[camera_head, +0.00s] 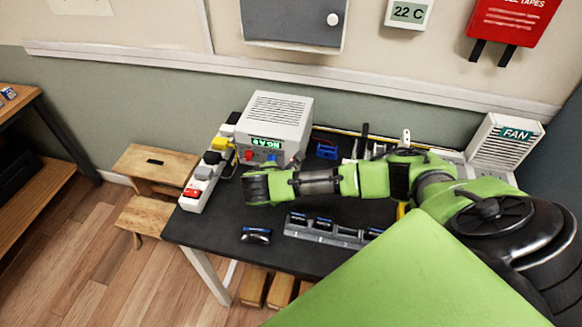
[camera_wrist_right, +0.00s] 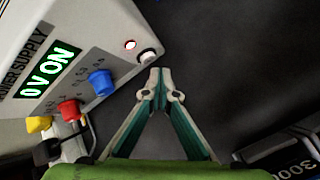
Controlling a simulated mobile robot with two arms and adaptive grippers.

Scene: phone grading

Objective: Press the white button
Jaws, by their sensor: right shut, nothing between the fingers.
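The power supply also stands at the back of the table in the head view (camera_head: 277,112). My right gripper (camera_wrist_right: 155,73) is shut and empty. Its fingertips are right by the white button in the wrist view; I cannot tell whether they touch it. In the head view my right arm reaches across the table to the front of the power supply and I cannot make out the button. My left gripper is not in view.
A grey holder (camera_head: 325,232) and a dark battery-like object (camera_head: 256,235) are at the table's front.

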